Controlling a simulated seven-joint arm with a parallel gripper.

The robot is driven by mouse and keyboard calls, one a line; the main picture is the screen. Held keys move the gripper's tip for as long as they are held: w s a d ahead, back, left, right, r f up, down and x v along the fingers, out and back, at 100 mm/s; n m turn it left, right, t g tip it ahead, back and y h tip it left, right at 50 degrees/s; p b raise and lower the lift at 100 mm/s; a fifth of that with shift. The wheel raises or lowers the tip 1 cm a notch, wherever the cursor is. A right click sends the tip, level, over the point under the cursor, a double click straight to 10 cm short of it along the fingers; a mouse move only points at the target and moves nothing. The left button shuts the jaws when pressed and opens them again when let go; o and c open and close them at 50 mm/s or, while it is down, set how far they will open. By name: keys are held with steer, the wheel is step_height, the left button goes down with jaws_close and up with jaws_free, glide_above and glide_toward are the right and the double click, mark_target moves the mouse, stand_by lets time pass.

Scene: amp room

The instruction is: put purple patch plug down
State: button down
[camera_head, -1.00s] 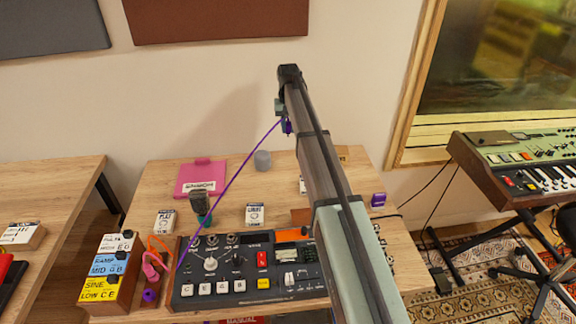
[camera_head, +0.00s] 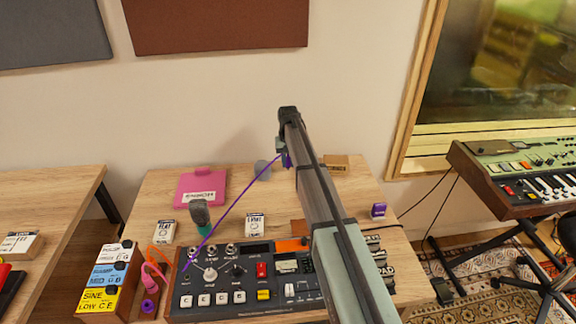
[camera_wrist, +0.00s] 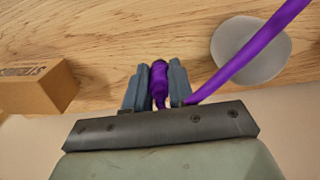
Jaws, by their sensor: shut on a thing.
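The purple patch plug (camera_wrist: 158,82) is held between the two fingers of my gripper (camera_wrist: 157,88) in the wrist view. In the head view the plug (camera_head: 287,160) shows as a small purple piece at the end of my arm, above the back of the wooden table. Its purple cable (camera_head: 232,206) runs taut down to the left to the mixer-like device (camera_head: 250,278). In the wrist view the cable (camera_wrist: 250,52) passes to the right of the fingers. I cannot tell whether the plug touches the table.
A grey round object (camera_head: 262,170) stands just left of my gripper. A cardboard box (camera_head: 336,162) is to its right; it also shows in the wrist view (camera_wrist: 38,88). A pink folder (camera_head: 201,188), a microphone (camera_head: 200,215) and a purple box (camera_head: 379,210) are on the table.

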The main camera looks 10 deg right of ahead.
mark_target(288, 157)
steer(key=shift+f, duration=0.95)
steer(key=c, duration=1)
jaws_free()
steer(key=shift+f, duration=0.1)
steer(key=shift+o, duration=0.2)
step_height(288, 157, up, 12)
steer(key=shift+r, duration=0.15)
